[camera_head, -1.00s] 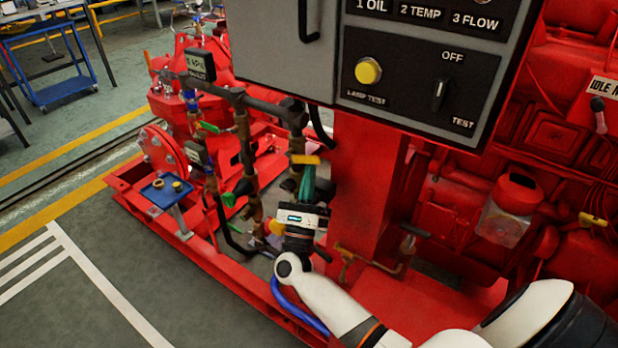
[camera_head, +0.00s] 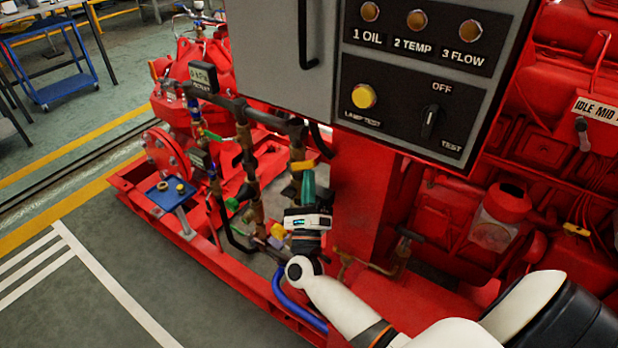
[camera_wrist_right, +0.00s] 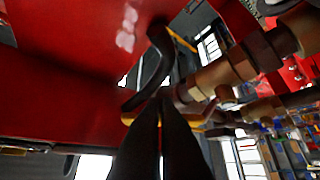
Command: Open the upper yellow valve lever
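The upper yellow valve lever (camera_head: 303,165) sits on the vertical pipe left of the red column, just under the grey panel box. A second yellow lever (camera_head: 278,231) is lower on the pipework. My right gripper (camera_head: 308,183) points up from below, its tips close under the upper lever; contact cannot be told. In the right wrist view, my dark fingers (camera_wrist_right: 160,102) lie together with only a thin gap. A yellow-orange bar (camera_wrist_right: 192,120) passes behind their tips, and nothing is clearly held. My left gripper is not in view.
The grey control panel (camera_head: 418,85) overhangs the pipes. The red column (camera_head: 362,190) stands right of my gripper. Pipes with green levers (camera_head: 233,204) are on the left. A blue tray (camera_head: 170,192) stands on the skid's front edge. Open floor lies front left.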

